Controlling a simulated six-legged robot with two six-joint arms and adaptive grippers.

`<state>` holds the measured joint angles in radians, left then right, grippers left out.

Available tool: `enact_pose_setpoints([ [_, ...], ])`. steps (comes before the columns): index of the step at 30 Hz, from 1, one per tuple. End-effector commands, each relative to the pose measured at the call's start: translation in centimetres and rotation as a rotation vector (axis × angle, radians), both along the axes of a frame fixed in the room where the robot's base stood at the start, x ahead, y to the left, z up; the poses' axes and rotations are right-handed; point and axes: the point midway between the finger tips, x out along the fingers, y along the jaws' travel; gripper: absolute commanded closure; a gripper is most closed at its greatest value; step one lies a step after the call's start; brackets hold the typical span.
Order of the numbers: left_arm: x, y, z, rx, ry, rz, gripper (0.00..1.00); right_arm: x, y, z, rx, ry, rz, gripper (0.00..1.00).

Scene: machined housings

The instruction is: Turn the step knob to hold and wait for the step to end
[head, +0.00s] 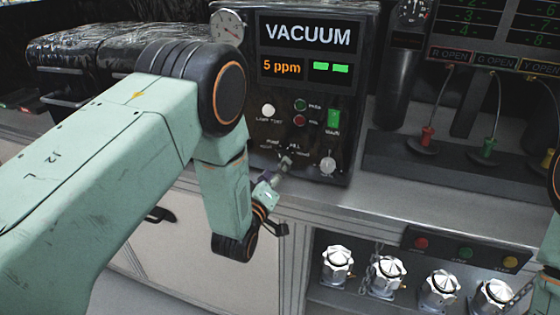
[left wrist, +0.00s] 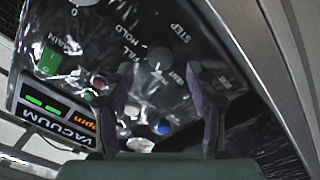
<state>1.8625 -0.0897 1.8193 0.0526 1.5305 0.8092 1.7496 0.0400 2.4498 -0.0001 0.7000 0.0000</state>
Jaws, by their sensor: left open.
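The black vacuum panel (head: 315,60) stands on the bench with a lit VACUUM screen reading 5 ppm and two green bars. My left gripper (head: 277,170) is at the panel's lower left, by the knob labels, and hides part of them. In the left wrist view its two purple fingers (left wrist: 166,95) are apart. The grey round step knob (left wrist: 160,58) shows beyond the gap between them, by the FILL, HOLD and STEP lettering. I cannot tell whether the fingers touch it or where it points. My right gripper is out of view.
Close to the fingers are a red lamp (left wrist: 99,83) and a blue button (left wrist: 163,128). A green main switch (head: 333,119) and a silver knob (head: 327,162) sit further right. Several valve handles (head: 338,262) are below.

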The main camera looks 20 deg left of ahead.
Motion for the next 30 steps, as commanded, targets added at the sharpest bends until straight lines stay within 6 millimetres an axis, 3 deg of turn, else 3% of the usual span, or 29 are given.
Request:
enact_pose_setpoints([
  [9,3.7,-0.1,0.0,0.001,0.001,-0.001,0.43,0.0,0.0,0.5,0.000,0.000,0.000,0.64],
  [21,4.3,-0.2,-0.1,0.002,0.003,-0.001,0.43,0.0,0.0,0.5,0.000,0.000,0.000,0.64],
  [30,4.3,-0.2,-0.1,0.002,0.003,-0.001,0.68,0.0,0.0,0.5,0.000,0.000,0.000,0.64],
])
